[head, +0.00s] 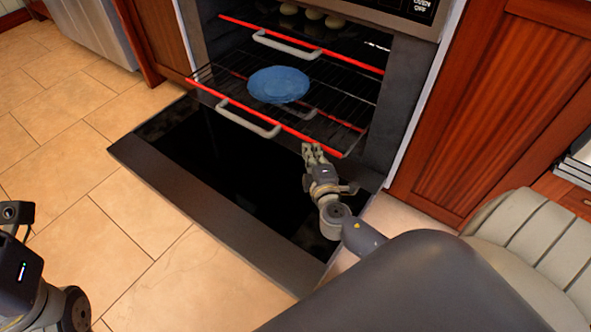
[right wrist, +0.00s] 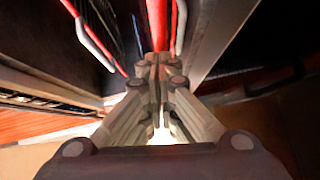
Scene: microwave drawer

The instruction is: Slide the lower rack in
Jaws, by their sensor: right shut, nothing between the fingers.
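The lower rack (head: 284,127) is a black wire shelf with a red front bar and a grey handle (head: 243,122). It is pulled out of the oven, above the open door. A blue plate (head: 278,84) lies on it. My right gripper (head: 312,150) is shut and empty, at the right part of the red front bar. I cannot tell if it touches the bar. In the right wrist view its closed fingertips (right wrist: 158,62) point at a red bar (right wrist: 157,22). Only part of my left arm shows at the lower left; its fingers are not visible.
The oven door (head: 190,205) lies open and flat below the rack. The upper rack (head: 335,58), also with a red bar, sits further inside with several pale round items (head: 312,16). Wooden cabinets (head: 490,110) flank the oven. The tiled floor at left is clear.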

